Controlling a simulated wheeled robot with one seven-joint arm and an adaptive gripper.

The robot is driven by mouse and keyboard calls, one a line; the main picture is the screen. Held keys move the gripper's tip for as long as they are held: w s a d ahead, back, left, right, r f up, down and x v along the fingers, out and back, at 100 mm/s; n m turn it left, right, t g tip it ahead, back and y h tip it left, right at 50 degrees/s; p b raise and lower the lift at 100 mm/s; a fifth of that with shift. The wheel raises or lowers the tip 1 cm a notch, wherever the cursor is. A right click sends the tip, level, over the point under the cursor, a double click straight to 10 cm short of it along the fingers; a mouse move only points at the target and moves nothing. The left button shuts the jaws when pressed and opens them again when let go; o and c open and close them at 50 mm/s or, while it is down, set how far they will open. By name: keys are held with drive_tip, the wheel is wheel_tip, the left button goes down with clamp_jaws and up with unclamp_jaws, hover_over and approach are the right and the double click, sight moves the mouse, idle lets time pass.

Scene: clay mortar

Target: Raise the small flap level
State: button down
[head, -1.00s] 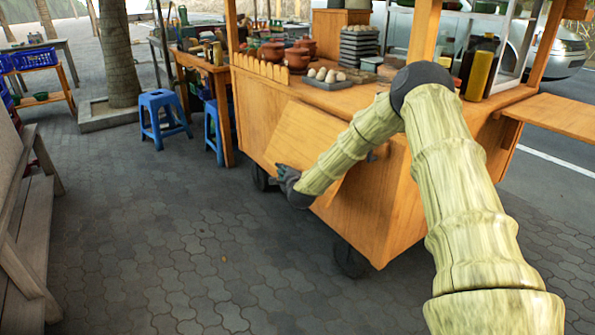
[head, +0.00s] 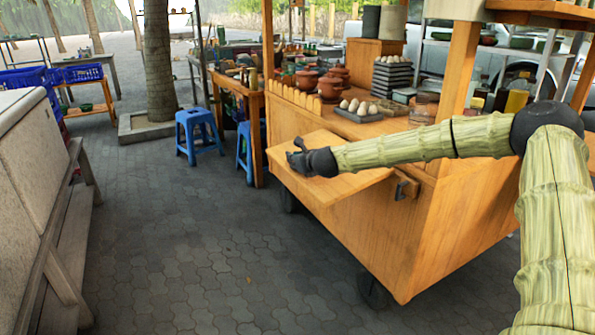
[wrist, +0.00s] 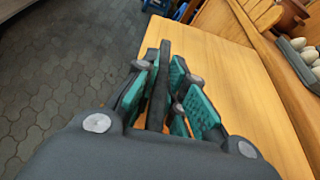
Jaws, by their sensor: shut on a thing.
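The small flap (head: 350,182) is a wooden board on the side of the wooden cart. In the head view it sticks out from the cart and looks close to level, with a slight tilt that I cannot measure. In the wrist view its top face (wrist: 235,70) fills the middle and right. My gripper (head: 299,160) is at the flap's outer left edge. The exact contact is partly hidden by the fingers.
The cart top holds a tray of eggs (head: 360,110) and clay pots (head: 331,88) just behind the flap. A metal bracket (head: 405,190) shows at the flap's right end. Blue stools (head: 198,132) stand to the left. The paved floor (head: 200,260) in front is clear.

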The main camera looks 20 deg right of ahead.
drive_tip(key=shift+m+y, duration=0.4)
drive_tip(key=shift+m, duration=0.2)
drive_tip(key=shift+d+r+p, duration=0.15)
drive_tip(key=shift+r+p, duration=0.1)
drive_tip(key=shift+r, duration=0.75)
drive_tip(key=shift+d+r+p, duration=0.1)
drive_tip(key=shift+r+p, duration=0.1)
drive_tip(key=shift+r, duration=0.8)
drive_tip(key=c, duration=1.5)
unclamp_jaws()
drive_tip(key=shift+d, duration=0.1)
drive_tip(key=shift+f, duration=0.1)
drive_tip(key=v, duration=1.2)
drive_tip(key=shift+d, duration=0.1)
